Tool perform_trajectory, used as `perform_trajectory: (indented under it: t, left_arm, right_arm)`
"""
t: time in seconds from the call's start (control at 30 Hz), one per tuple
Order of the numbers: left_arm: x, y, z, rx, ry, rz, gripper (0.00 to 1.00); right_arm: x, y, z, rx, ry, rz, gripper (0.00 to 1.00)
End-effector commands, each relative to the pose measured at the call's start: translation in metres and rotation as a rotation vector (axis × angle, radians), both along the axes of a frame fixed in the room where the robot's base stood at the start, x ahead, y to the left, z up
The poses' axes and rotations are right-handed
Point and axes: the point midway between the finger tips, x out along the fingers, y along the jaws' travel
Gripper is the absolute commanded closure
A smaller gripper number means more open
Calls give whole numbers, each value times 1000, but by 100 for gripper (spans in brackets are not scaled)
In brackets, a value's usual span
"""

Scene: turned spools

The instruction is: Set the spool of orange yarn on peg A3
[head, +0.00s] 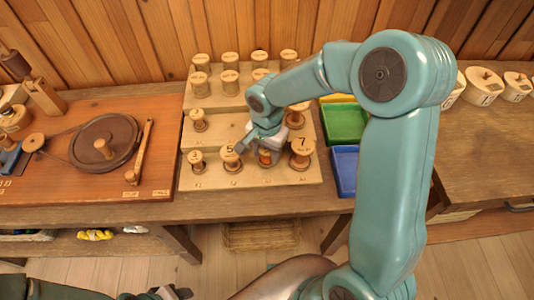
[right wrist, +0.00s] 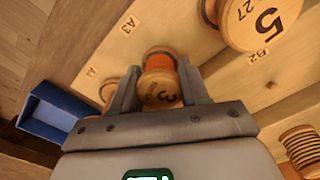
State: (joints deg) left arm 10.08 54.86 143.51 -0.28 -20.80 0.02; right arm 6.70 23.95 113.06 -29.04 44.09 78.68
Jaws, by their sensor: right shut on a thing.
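The spool of orange yarn (head: 265,157) is in the front row of the stepped wooden rack (head: 250,180), between the spools marked 5 (head: 231,158) and 7 (head: 301,152). My right gripper (head: 264,146) is shut on it from above. In the right wrist view the spool (right wrist: 159,64), marked 3, sits between both fingers (right wrist: 156,88). The label A3 (right wrist: 128,25) is close beside it. Its lower end is hard to see, so I cannot tell whether it is around the peg. Part of my left gripper (head: 170,293) shows at the bottom edge, its jaws unclear.
Several pale spools (head: 230,77) stand on the rack's back step. A spool marked 1 (head: 196,160) is at the front left. Green (head: 344,123) and blue (head: 344,170) trays lie right of the rack. A board with a dark wheel (head: 104,143) is on the left.

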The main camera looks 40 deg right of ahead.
Motion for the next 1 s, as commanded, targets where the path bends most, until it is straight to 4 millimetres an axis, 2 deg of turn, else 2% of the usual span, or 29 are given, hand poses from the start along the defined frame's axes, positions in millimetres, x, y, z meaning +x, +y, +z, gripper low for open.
perform_trajectory:
  t: [0.23, 0.73, 1.0]
  left_arm:
    - [0, 0, -11, 0, 0, 0, 57]
    - [0, 0, -9, 0, 0, 0, 57]
    - [0, 0, -15, 0, 0, 0, 57]
  right_arm:
    - [0, 0, -8, -1, 2, 0, 84]
    - [0, 0, -6, 0, 3, 0, 84]
    - [0, 0, -7, 0, 3, -1, 84]
